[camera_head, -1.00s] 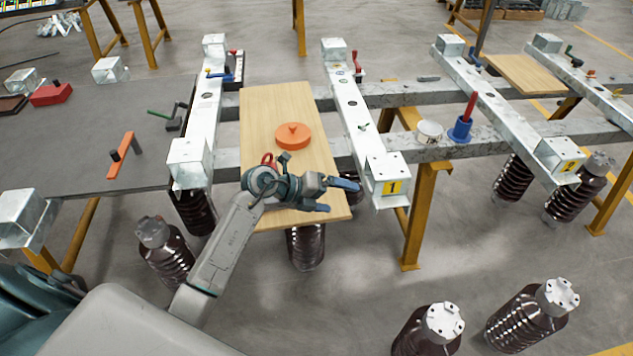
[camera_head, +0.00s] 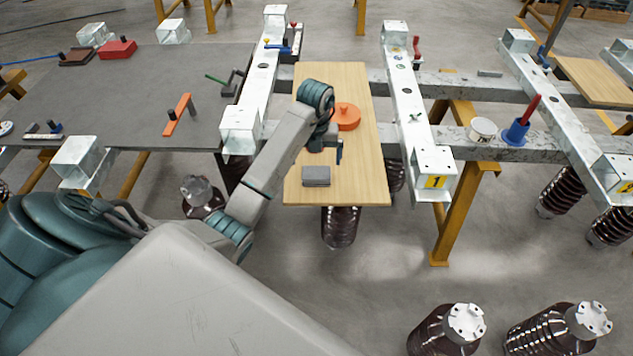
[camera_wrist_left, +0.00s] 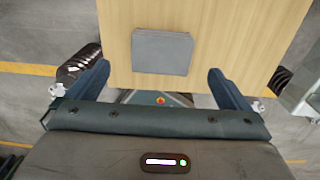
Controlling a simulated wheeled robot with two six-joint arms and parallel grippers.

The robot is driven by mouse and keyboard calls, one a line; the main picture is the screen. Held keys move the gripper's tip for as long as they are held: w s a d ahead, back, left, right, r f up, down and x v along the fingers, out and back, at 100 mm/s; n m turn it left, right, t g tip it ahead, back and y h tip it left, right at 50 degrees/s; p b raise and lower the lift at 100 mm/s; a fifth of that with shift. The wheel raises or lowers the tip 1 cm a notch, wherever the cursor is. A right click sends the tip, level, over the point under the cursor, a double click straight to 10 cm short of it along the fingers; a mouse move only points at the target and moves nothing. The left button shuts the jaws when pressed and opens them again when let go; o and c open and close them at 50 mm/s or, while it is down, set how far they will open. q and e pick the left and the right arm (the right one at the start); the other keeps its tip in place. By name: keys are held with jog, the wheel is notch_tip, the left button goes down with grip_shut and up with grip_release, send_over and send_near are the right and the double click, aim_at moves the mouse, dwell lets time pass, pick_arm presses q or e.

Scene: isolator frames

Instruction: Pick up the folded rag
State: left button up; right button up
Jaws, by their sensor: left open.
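The folded rag (camera_head: 316,176) is a small flat grey rectangle. It lies near the front end of the light wooden board (camera_head: 350,190). In the left wrist view the rag (camera_wrist_left: 162,52) shows whole, beyond the gap between the fingers and roughly centred on it. My left gripper (camera_head: 327,150) points down above the board, just behind the rag in the head view. Its blue fingers stand wide apart in the left wrist view (camera_wrist_left: 160,78), with nothing between them. My right gripper is not in view.
An orange round lid (camera_head: 346,117) lies on the board behind my gripper. Metal rails (camera_head: 408,100) flank the board. A blue holder with a red handle (camera_head: 516,131) and a white tub (camera_head: 481,129) stand to the right. A dark table (camera_head: 130,95) is at left.

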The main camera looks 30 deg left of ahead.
aim_at(316, 172)
pick_arm(q)
notch_tip(316, 172, down, 2)
jog(key=shift+f+b, duration=0.1)
jog(key=shift+b, duration=0.5)
jog(key=shift+d+f+b, duration=0.1)
jog(key=shift+f+b, duration=0.8)
jog(key=shift+b, duration=0.05)
jog(key=shift+f+b, duration=0.4)
jog(key=shift+f, duration=0.95)
jog(key=c, duration=1)
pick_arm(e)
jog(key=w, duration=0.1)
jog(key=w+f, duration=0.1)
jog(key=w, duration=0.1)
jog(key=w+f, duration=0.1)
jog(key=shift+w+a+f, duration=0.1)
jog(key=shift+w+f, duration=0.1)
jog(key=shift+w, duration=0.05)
pick_arm(q)
jog(key=shift+r, duration=0.1)
